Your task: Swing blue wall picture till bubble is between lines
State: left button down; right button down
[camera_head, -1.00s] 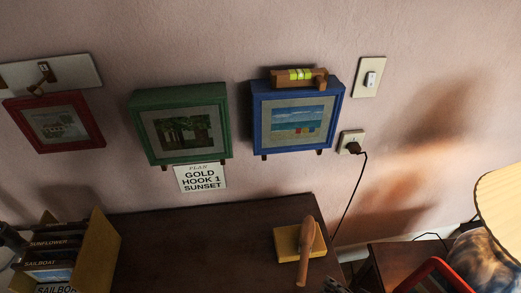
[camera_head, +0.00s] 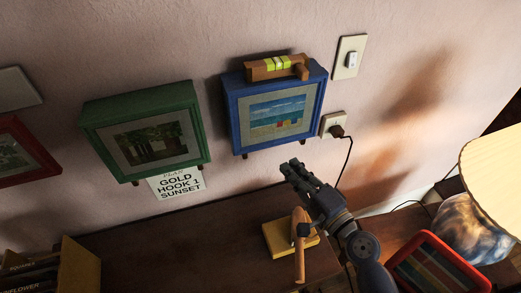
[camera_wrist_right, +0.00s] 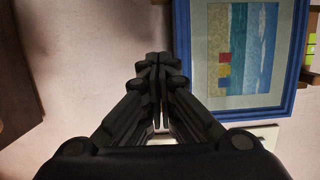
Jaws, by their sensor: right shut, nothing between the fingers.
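The blue wall picture (camera_head: 233,122), a beach scene in a deep blue frame, hangs on the wall at the upper middle of the head view. A wooden spirit level (camera_head: 258,71) with a yellow-green vial (camera_head: 278,64) sits along its top. The vial is too small to tell where the bubble is against the lines. In the right wrist view the closed fingers (camera_wrist_right: 157,62) are beside the blue frame (camera_wrist_right: 288,100), which appears sideways. My left gripper is out of view.
A green-framed picture (camera_head: 92,122) hangs left of the blue one, with a paper sign (camera_head: 178,186) below it. A light switch (camera_head: 350,57) and a plugged outlet (camera_head: 332,124) are at right. A yellow block with a wooden-handled thing (camera_head: 299,250) is on the dark cabinet (camera_head: 180,240).

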jog(key=w+a+p, duration=0.3)
jog(key=w+a, duration=0.2)
jog(key=a, duration=0.3)
jog(key=shift+w+d+f, duration=0.1)
jog(key=shift+w, duration=0.05)
jog(key=shift+s+a, duration=0.25)
jog(key=shift+a, duration=0.3)
jog(key=shift+w+d, duration=0.1)
